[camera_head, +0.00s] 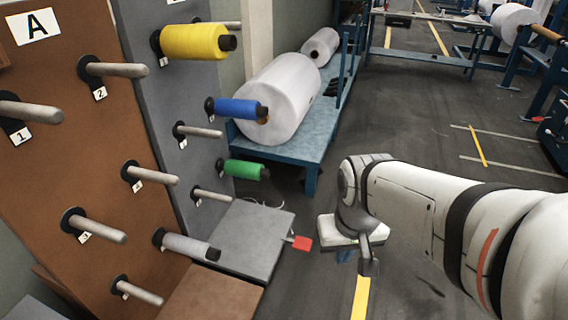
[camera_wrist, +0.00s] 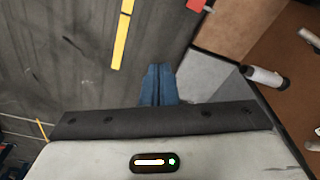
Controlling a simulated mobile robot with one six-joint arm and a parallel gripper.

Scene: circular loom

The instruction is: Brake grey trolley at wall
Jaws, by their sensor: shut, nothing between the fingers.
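The grey trolley has an upright grey panel (camera_head: 165,110) with pegs and a flat grey base (camera_head: 245,235). A red pedal (camera_head: 301,243) sticks out from the right edge of this base on a short metal bar. Whether the pedal is pressed cannot be told.
A brown trolley (camera_head: 55,165) marked A stands left of the grey one. Yellow (camera_head: 192,42), blue (camera_head: 235,108) and green (camera_head: 245,169) spools sit on the grey panel's pegs. A blue bench (camera_head: 300,145) with big white rolls stands behind. Floor to the right is open.

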